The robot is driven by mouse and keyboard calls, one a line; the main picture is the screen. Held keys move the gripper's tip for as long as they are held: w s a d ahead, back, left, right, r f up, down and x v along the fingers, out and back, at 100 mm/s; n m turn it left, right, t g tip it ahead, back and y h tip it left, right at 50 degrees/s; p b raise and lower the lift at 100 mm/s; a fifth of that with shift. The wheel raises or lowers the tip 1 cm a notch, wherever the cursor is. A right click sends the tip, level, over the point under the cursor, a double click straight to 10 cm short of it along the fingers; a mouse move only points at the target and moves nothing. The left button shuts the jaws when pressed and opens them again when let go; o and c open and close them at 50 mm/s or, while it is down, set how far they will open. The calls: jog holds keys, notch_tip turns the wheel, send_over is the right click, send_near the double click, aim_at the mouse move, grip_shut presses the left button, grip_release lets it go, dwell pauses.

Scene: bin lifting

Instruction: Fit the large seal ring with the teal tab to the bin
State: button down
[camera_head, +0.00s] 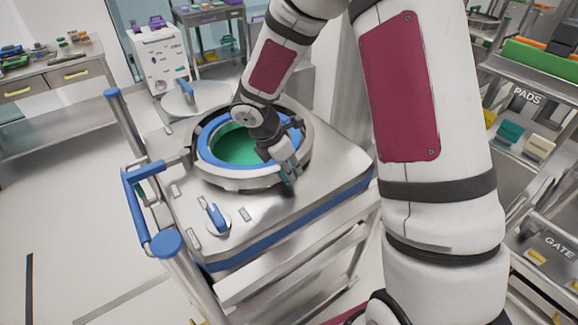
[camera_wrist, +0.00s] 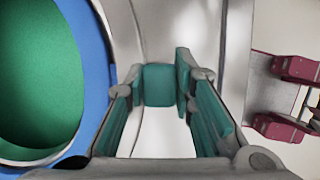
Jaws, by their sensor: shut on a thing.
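The bin opening (camera_head: 232,143) is green inside, with a blue ring (camera_head: 206,148) around it and a grey collar (camera_head: 225,180) outside that. The blue ring also shows at the left of the wrist view (camera_wrist: 97,65). My gripper (camera_head: 289,172) is low at the collar's right front side. In the wrist view, my gripper's teal-padded fingers (camera_wrist: 160,95) are shut on a teal tab (camera_wrist: 158,85). Where the tab joins its seal ring is hidden. I cannot tell which of the rings around the opening carries it, or whether it is fully seated.
The steel cart top (camera_head: 300,205) surrounds the collar, with a blue lever (camera_head: 215,217) at its front. A blue-handled rail (camera_head: 135,195) runs along the left. A round lid (camera_head: 180,104) stands behind. A rack marked PADS (camera_head: 520,95) is at the right. The left floor is free.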

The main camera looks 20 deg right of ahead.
jog(key=c, duration=1.3)
grip_release()
jog(key=v, duration=1.2)
jog(key=shift+a, duration=0.15)
